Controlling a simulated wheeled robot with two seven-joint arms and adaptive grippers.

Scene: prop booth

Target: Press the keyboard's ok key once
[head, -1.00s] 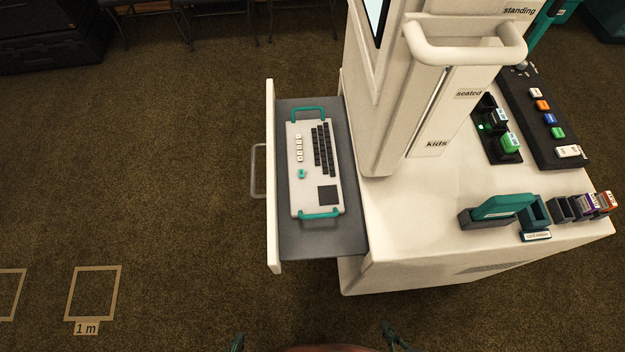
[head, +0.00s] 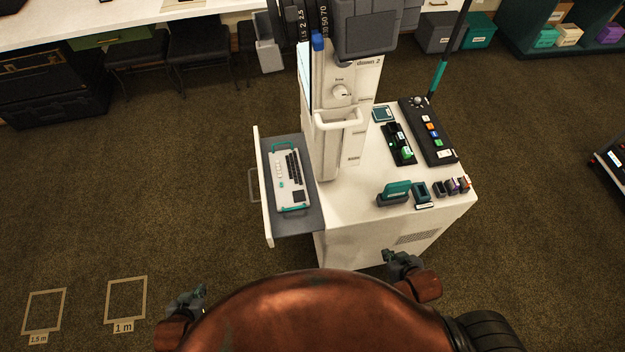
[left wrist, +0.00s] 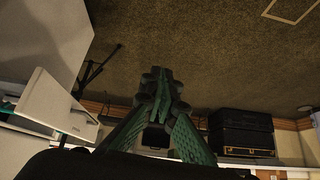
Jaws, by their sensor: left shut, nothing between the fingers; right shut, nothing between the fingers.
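The keyboard (head: 303,170) lies in an open grey-floored drawer (head: 300,222) at the left of the white cabinet in the head view. It has dark keys, a column of white keys and a teal key (head: 281,184) low on its left side; I cannot read any key labels. My left gripper (head: 198,291) is shut and empty, over the floor below and left of the drawer. It also shows in the left wrist view (left wrist: 160,88). My right gripper (head: 392,257) is shut and empty, by the near side of the cabinet. Neither touches the keyboard.
The white cabinet (head: 357,239) carries a tall column (head: 343,150), a black button panel (head: 428,130) and several small teal and dark holders. The drawer front (head: 262,190) stands upright at the left. Carpet with marked squares (head: 126,299) is clear at left.

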